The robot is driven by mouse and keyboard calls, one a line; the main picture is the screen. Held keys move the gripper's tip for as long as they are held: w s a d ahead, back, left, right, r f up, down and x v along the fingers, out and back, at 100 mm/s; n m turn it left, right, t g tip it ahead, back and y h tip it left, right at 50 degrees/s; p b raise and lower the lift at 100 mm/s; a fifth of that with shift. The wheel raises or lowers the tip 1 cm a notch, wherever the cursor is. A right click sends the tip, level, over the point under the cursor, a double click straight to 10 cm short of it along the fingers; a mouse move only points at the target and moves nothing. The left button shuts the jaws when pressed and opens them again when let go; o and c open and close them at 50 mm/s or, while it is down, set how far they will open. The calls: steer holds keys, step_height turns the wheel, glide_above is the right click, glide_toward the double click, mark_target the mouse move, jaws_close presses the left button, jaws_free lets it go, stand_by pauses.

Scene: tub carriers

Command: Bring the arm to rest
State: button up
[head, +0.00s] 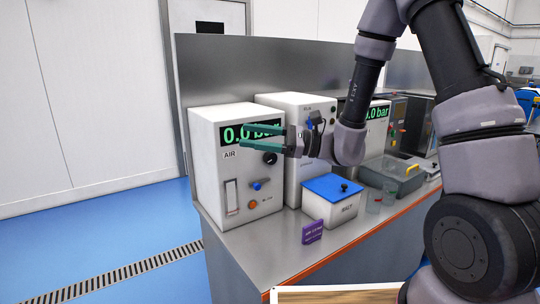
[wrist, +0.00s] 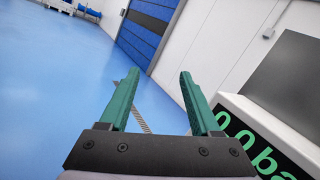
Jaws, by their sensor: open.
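My gripper (head: 245,139) is open and empty, with green fingers. In the head view it is raised in front of the white AIR box (head: 213,185), near its "0.0 bar" display, and points left. Whether it touches the box cannot be told from the head view. In the wrist view the open fingers (wrist: 157,100) have only floor and wall beyond them, and the display box (wrist: 265,140) is at the lower right. My arm hides part of the bench behind it.
A second white box (head: 291,170) stands behind. Blue floor (head: 110,225) lies free to the left.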

steer(key=s+d+r+n+g+h, duration=0.3)
steer(key=s+d+r+n+h, duration=0.1)
steer(key=s+d+n+h, duration=0.5)
steer(key=d+r+t+h, duration=0.3)
steer(key=d+t+h, duration=0.1)
steer(key=d, duration=0.6)
steer(key=d+r+t+h, duration=0.3)
steer(key=d+t, duration=0.3)
steer(key=d, duration=0.3)
steer(key=shift+s+d+r+n+h, duration=0.3)
steer(key=shift+s+d+h, duration=0.05)
steer(key=shift+h, duration=0.45)
